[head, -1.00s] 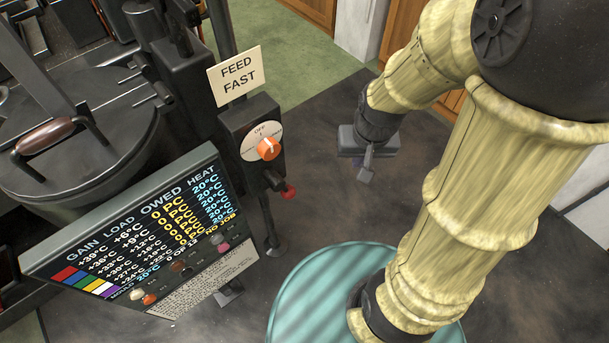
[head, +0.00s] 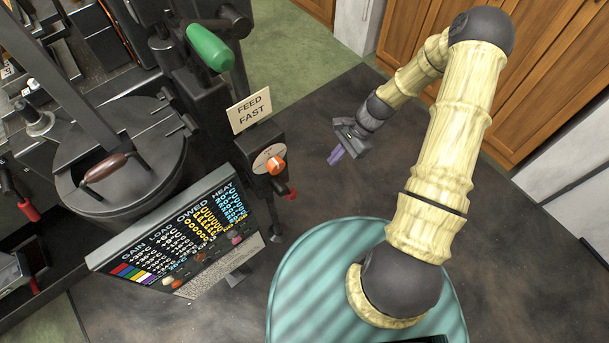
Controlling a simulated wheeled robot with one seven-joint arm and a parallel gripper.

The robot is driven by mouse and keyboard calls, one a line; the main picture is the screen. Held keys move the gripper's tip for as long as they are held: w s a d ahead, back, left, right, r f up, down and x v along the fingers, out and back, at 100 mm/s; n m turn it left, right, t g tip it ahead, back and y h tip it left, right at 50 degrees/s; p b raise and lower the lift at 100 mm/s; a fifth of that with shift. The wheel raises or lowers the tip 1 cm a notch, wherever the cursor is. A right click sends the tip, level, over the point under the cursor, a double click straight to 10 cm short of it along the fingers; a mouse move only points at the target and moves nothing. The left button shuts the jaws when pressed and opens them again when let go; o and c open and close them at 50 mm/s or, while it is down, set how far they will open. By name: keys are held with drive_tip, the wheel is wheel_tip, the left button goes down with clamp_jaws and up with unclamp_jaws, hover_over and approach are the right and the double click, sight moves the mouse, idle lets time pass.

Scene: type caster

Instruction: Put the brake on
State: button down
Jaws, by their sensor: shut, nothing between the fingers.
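No part in view is labelled as a brake, so I cannot tell which handle is the brake. The caster machine has a green-handled lever (head: 211,47) at the top. Below the "FEED FAST" sign (head: 250,113) is a black control box with an orange knob (head: 275,165) on a white dial. A small red-tipped lever (head: 291,194) sits under that box. A brown-handled bar (head: 104,168) lies over the round pot, and a red handle (head: 29,210) is at the far left. My gripper (head: 336,156) is shut and empty, in the air right of the control box, touching nothing.
A tilted display panel (head: 170,240) with buttons stands in front of the machine. The dark floor (head: 330,205) right of the control box is open. Wooden cabinets (head: 545,80) and white cabinets (head: 575,190) line the right side.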

drive_tip(key=shift+a+f+m+y, duration=0.15)
drive_tip(key=shift+m+y, duration=0.15)
drive_tip(key=s+a+r+p+x, duration=0.1)
drive_tip(key=a+x, duration=0.1)
drive_tip(key=x, duration=1)
drive_tip(key=shift+a, duration=0.2)
drive_tip(key=shift+a+f, duration=0.15)
